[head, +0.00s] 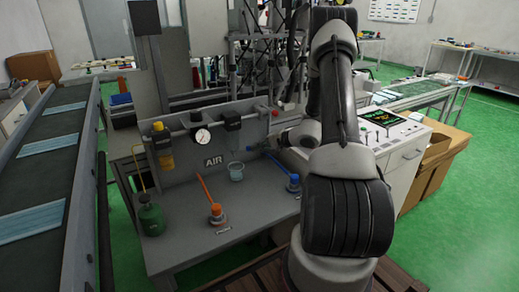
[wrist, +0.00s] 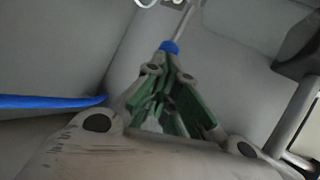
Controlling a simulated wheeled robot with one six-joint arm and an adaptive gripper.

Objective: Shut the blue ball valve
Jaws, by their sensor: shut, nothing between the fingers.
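The blue ball valve (head: 294,186) stands on the bench top in the head view, just left of my arm. Its long blue handle (head: 279,166) slants up and to the left from the valve body. In the wrist view a blue bar (wrist: 45,102), which looks like this handle, enters from the left edge and ends beside my gripper (wrist: 168,62). My gripper's green fingers are closed with nothing between them. A small blue piece at the fingertips leads to a grey rod; I cannot tell what it belongs to. In the head view my gripper is small and partly hidden by my arm.
An orange-handled valve (head: 216,215) stands to the left on the bench. The AIR panel (head: 185,165) rises behind. A control console (head: 392,130) stands to the right.

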